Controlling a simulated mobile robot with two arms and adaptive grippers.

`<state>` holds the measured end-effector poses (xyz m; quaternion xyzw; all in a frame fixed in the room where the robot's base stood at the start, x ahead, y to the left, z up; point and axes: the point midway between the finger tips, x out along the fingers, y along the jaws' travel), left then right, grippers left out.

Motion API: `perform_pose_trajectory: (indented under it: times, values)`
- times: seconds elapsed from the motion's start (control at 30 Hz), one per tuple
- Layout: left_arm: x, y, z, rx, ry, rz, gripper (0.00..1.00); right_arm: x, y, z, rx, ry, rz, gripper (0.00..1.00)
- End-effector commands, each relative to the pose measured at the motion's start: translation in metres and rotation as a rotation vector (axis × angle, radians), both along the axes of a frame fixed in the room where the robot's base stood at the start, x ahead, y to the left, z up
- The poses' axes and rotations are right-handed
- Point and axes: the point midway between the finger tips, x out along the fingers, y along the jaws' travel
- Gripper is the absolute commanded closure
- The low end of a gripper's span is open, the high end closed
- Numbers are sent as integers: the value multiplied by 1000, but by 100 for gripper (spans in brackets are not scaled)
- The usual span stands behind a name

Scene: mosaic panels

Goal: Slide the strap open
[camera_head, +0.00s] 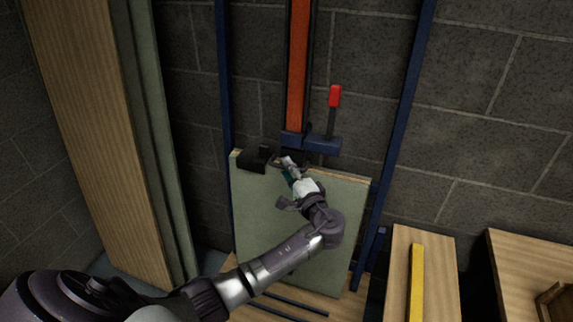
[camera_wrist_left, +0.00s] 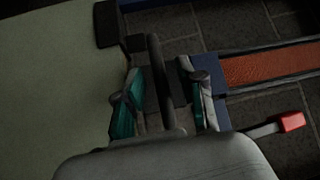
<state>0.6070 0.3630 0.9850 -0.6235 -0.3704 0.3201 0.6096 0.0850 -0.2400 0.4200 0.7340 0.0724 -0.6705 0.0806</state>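An orange-red strap (camera_head: 299,65) runs upright in a blue frame against the wall, down to a blue crosspiece (camera_head: 322,144) with a red-tipped lever (camera_head: 335,97). A grey-green panel (camera_head: 258,215) leans below, with a black clamp (camera_head: 256,160) on its top edge. My left gripper (camera_head: 287,167) is at the panel's top edge, just below the strap's lower end. In the left wrist view its fingers (camera_wrist_left: 163,88) are apart, with a dark bar (camera_wrist_left: 158,75) between them. I cannot tell whether they touch it. The strap (camera_wrist_left: 265,66) lies to the right there. My right gripper is out of view.
Tall wood-faced panels (camera_head: 100,130) stand at the left. A wooden board with a yellow bar (camera_head: 416,285) and another board (camera_head: 520,265) are at the lower right. Blue uprights (camera_head: 405,100) flank the strap. The block wall is close behind.

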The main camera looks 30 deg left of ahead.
Motion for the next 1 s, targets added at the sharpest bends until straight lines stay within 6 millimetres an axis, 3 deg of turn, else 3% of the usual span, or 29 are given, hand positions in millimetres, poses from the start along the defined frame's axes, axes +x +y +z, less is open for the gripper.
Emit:
perform_pose_trajectory:
  times: [0.43,0.7,1.0]
  values:
    - [7,11,0,0,0,0,61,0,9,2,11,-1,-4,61]
    - [6,11,0,-1,1,0,100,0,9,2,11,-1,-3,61]
    - [6,11,0,-1,1,0,100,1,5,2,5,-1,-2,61]
